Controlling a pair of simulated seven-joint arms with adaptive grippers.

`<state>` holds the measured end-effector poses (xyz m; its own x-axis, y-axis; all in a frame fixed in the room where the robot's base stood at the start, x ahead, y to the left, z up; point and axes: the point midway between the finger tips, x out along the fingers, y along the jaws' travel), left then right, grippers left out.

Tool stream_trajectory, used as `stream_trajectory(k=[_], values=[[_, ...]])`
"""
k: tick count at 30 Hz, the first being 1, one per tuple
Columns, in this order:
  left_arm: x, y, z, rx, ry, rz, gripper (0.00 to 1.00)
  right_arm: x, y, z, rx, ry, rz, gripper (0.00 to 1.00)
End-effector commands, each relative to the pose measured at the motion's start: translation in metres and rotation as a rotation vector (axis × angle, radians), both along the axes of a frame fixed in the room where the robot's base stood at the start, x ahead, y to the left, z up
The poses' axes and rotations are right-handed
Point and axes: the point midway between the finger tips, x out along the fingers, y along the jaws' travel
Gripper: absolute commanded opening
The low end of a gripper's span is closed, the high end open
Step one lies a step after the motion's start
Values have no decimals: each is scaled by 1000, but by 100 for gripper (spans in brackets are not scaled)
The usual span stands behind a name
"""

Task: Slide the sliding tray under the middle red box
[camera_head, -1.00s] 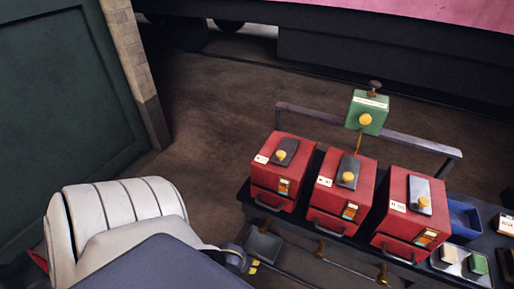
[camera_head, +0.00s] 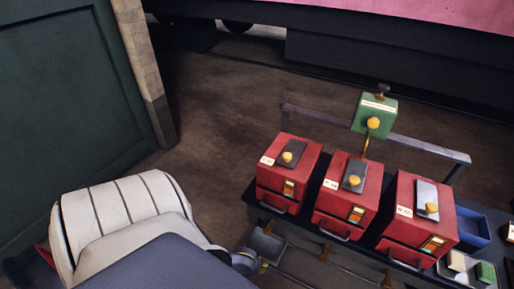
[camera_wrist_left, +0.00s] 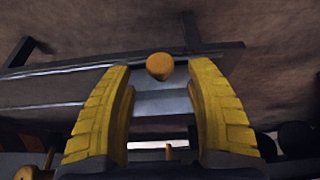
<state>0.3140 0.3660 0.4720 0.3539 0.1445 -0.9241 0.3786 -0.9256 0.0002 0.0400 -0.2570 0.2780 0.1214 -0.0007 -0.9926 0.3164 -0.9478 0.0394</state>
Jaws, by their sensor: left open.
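Three red boxes stand in a row on a dark bench in the head view: left (camera_head: 289,165), middle (camera_head: 348,195) and right (camera_head: 418,222). The grey sliding tray (camera_head: 268,243) sits low at the front, below the left red box and left of the middle one. My left gripper (camera_head: 264,266) is just in front of the tray, partly hidden by its own arm. In the left wrist view its yellow fingers (camera_wrist_left: 159,88) are open and apart. An orange knob (camera_wrist_left: 159,66) shows between the fingertips; I cannot tell whether they touch it. My right gripper is out of view.
A rail with brass fittings (camera_head: 325,252) runs along the bench front, right of the tray. A green box (camera_head: 374,115) stands on a bar behind the red boxes. A blue bin (camera_head: 471,228) is at the right. A dark green panel (camera_head: 60,90) stands at the left.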

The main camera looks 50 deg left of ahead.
Motion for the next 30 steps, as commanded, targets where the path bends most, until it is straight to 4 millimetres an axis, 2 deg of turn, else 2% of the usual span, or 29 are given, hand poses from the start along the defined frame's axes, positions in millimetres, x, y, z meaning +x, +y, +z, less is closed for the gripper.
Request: stream_trajectory(k=[6,12,27,30], values=[[9,3,-21,1,0,0,55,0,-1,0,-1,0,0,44],[12,5,-32,0,0,0,55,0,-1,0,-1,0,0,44],[14,6,-36,0,0,0,56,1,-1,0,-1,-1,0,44],[14,6,-36,0,0,0,44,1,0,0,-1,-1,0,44]])
